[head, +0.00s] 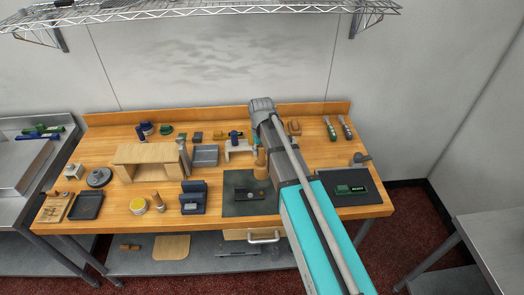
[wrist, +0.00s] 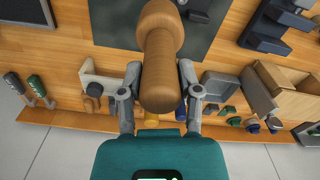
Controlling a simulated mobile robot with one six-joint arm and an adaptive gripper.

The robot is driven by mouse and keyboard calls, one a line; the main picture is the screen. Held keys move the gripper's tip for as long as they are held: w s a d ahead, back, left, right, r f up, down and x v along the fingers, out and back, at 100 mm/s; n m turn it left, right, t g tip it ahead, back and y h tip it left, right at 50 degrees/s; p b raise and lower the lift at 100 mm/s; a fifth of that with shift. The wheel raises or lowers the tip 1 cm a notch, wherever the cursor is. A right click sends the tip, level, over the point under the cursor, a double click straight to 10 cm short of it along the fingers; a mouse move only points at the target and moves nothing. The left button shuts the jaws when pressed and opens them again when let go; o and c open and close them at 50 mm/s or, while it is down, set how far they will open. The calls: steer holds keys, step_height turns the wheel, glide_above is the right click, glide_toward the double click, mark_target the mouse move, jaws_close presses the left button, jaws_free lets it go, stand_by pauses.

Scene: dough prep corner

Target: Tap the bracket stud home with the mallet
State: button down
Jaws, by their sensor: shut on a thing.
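My gripper (wrist: 160,78) is shut on a wooden mallet (wrist: 160,45), with one finger on each side of it. In the head view the mallet (head: 260,163) shows as a tan wooden piece just left of my arm, above the far part of a dark mat (head: 233,207). A small dark bracket (head: 243,194) lies on that mat, with a small yellowish spot near its right end that may be the stud. In the wrist view the bracket (wrist: 201,16) is at the top edge, right of the mallet and apart from it. My fingers are mostly hidden in the head view.
A blue-grey stand (head: 193,198) is left of the mat. A white block (head: 239,150) stands behind the mat. Right of my arm lies another dark mat (head: 366,196) with a green-marked device.

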mark_target(261, 157)
steer(key=shift+f, duration=0.1)
steer(key=shift+f+b, duration=3.35)
steer(key=shift+b, duration=0.15)
steer(key=shift+r+p, duration=1.75)
steer(key=shift+p, duration=0.05)
steer(key=shift+f, duration=0.1)
